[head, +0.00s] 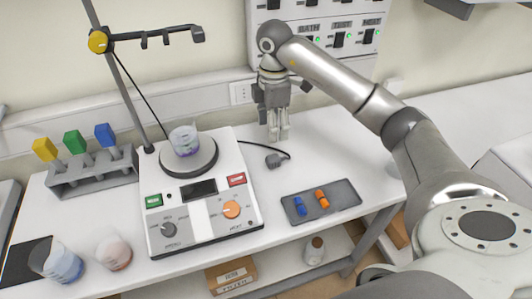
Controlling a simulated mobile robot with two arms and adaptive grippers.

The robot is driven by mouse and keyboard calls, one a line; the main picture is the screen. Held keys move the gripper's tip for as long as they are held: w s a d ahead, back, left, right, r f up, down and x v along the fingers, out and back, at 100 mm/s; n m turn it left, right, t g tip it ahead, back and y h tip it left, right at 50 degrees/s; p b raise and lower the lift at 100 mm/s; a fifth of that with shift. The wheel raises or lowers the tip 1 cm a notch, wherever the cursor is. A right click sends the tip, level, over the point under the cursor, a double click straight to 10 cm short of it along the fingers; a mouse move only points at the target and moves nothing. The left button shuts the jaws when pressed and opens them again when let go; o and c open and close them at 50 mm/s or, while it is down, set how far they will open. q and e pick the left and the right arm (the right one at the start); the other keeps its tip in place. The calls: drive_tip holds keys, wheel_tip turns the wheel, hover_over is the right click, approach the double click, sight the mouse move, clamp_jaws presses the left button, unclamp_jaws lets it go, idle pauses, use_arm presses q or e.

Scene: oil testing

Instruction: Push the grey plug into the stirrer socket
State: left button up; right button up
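The grey plug (277,160) lies on the white bench right of the stirrer (203,200), on a dark cord. My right gripper (278,134) points down behind and above the plug, near the wall. A narrow gap shows between its pale fingertips, with nothing between them. They look apart from the plug. A white wall socket (240,93) is left of the gripper. A panel (320,30) on the wall above has switches, green lights and labels including BATH, TEST and HEAT. I cannot read which socket is the stirrer's. My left gripper is not in view.
A glass beaker (185,140) stands on the stirrer plate, beside a stand with a clamp (160,37). A grey tray (321,203) holds blue and orange pieces. The bench between plug and tray is clear.

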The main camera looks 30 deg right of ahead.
sight(273, 158)
drive_tip(key=f, duration=0.1)
drive_tip(key=f+p, duration=0.1)
drive_tip(key=f, duration=0.1)
drive_tip(key=shift+s+f, duration=0.25)
drive_tip(key=shift+s, duration=0.1)
drive_tip(key=shift+f, duration=1.15)
drive_tip(key=f, duration=0.1)
drive_tip(key=f+p, duration=0.1)
drive_tip(key=f, duration=0.1)
drive_tip(key=f+p, duration=0.1)
drive_tip(key=shift+s+a+f, duration=0.15)
drive_tip(key=shift+s, duration=0.1)
drive_tip(key=shift+f, duration=0.25)
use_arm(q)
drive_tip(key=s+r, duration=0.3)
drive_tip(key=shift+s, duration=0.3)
